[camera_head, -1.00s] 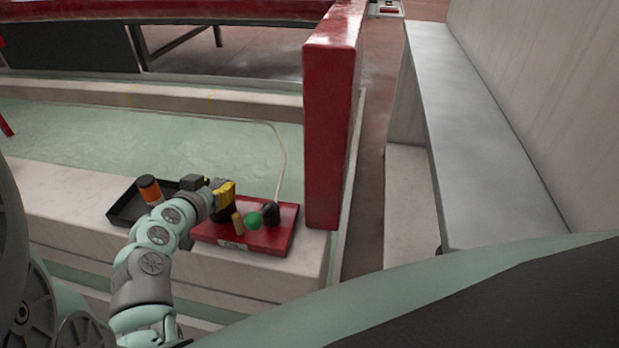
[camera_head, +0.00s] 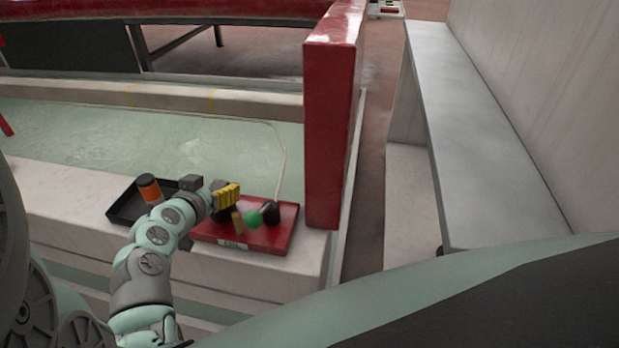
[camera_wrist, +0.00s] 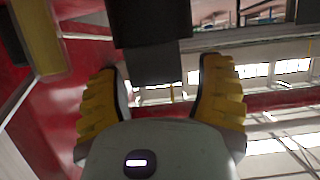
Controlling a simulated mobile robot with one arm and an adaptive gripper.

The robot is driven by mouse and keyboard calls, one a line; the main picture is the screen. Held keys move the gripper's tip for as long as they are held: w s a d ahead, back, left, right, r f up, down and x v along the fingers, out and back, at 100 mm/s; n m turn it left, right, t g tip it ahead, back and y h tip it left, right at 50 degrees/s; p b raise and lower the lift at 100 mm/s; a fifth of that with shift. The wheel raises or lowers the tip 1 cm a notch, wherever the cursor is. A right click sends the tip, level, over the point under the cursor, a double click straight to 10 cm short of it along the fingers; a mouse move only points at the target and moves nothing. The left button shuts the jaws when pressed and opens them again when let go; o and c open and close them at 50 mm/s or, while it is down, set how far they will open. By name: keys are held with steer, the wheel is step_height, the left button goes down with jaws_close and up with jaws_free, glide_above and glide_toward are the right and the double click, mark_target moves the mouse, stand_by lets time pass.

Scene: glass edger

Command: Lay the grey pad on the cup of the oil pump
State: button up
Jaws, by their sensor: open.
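My gripper (camera_head: 228,194) has yellow ribbed fingers and hangs over the left part of a red base (camera_head: 285,240).
A black tray (camera_head: 122,213) lies left of the red base, with an orange cylinder (camera_head: 149,188) at it, partly behind my arm. A thick red post (camera_head: 332,130) stands right behind the base. The pale green surface (camera_head: 150,140) behind is clear.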

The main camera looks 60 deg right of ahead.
steer(key=shift+r+p, duration=0.5)
steer(key=shift+r, duration=0.1)
steer(key=shift+a, duration=0.2)
steer(key=b+v, duration=0.1)
steer(key=v, duration=1)
steer(key=shift+a, duration=0.2)
steer(key=shift+r, duration=0.15)
